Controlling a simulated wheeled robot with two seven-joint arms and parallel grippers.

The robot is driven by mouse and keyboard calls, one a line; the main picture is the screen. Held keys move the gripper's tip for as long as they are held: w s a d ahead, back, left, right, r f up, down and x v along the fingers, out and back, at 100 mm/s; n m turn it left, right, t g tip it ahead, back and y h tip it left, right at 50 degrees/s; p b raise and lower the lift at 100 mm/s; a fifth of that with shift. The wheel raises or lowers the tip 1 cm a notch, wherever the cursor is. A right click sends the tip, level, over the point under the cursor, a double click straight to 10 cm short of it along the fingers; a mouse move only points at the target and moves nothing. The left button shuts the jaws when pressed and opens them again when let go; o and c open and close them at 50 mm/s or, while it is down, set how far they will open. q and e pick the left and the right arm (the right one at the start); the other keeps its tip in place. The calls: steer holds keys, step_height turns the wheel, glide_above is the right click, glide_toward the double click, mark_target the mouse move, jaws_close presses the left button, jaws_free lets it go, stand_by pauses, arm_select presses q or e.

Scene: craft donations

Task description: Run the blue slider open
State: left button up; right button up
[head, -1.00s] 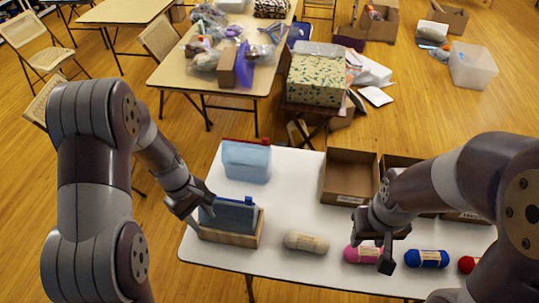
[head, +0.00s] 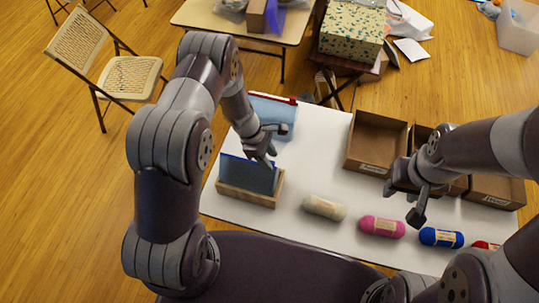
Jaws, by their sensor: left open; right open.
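A blue-grey zip pouch (head: 245,174) stands upright in a wooden holder (head: 250,195) at the table's left side. Blue trim shows along the left part of its top edge. The blue slider is not visible; my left gripper covers the top right end of the pouch. My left gripper (head: 272,146) is open at that end, its fingers pointing down; I cannot tell whether it touches anything. My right gripper (head: 403,203) is open and empty, between the cardboard boxes and the yarn.
A light blue pouch (head: 270,108) with a red slider (head: 293,100) stands behind, partly hidden by my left arm. Cream (head: 324,207), pink (head: 382,227) and blue (head: 441,238) yarn skeins line the front. Open cardboard boxes (head: 376,143) stand at right. The white table's middle is clear.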

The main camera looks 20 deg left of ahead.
arm_select(q)
steer(key=shift+s+d+f, duration=0.15)
steer(key=shift+s+d, duration=0.05)
steer(key=shift+s, duration=0.4)
steer(key=shift+w, duration=0.1)
arm_select(e)
steer(key=shift+s+d+r, duration=0.1)
steer(key=shift+s+r, duration=0.15)
steer(key=shift+s, duration=0.4)
arm_select(q)
steer(key=shift+w+f, duration=0.15)
steer(key=shift+w, duration=0.1)
jaws_close()
steer(key=shift+s, duration=0.1)
arm_select(e)
steer(key=shift+w, duration=0.25)
